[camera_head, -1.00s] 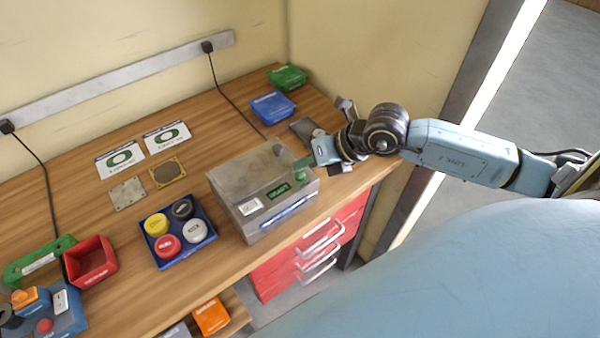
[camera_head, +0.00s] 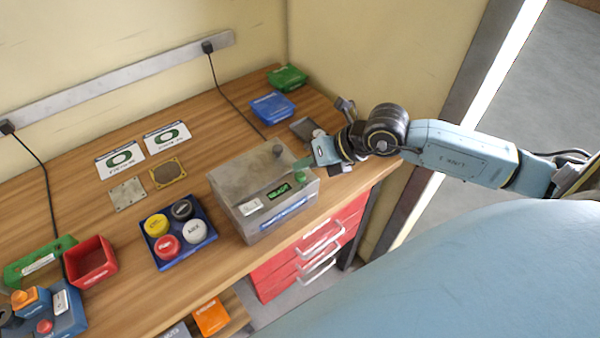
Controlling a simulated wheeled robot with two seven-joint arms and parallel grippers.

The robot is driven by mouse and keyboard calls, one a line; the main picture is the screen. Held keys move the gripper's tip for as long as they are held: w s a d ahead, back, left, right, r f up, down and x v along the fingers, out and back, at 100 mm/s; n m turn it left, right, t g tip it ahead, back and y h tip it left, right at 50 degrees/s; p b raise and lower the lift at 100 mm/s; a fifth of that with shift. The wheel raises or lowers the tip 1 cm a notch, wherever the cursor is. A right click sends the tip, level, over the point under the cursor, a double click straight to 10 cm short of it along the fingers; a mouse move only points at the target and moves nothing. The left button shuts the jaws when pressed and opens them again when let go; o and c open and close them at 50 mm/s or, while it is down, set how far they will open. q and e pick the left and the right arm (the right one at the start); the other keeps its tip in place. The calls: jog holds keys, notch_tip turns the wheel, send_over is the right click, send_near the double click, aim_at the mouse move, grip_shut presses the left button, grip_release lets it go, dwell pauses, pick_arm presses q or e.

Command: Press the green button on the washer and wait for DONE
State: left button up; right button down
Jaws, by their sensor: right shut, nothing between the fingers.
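The washer is a grey metal box (camera_head: 240,178) near the front edge of the wooden bench. Its front has a small dark display with green text (camera_head: 279,191), too small to read. The green button (camera_head: 303,176) shows at the right end of the washer's front. My right gripper (camera_head: 303,163) reaches in from the right, its fingers shut and empty at the washer's upper right corner, just above the button. I cannot tell whether the fingertips touch the button. My left gripper is not in view.
A blue tray (camera_head: 184,262) with several coloured round lids stands left of the washer. A red bin (camera_head: 91,262) is further left. Blue (camera_head: 272,107) and green (camera_head: 288,77) boxes sit at the back. Red drawers (camera_head: 300,262) are under the bench. A black cable runs behind the washer.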

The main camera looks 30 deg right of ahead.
aim_at(305, 179)
jog(key=shift+f, duration=0.15)
dwell(0.4)
jog(key=shift+f+b, duration=0.3)
jog(key=shift+f+b, duration=0.3)
jog(key=shift+f, duration=0.2)
dwell(0.6)
jog(key=shift+r, duration=0.15)
jog(key=shift+r+p, duration=0.8)
jog(key=shift+p, duration=0.05)
notch_tip(305, 179, up, 5)
jog(key=p, duration=0.4)
dwell(0.3)
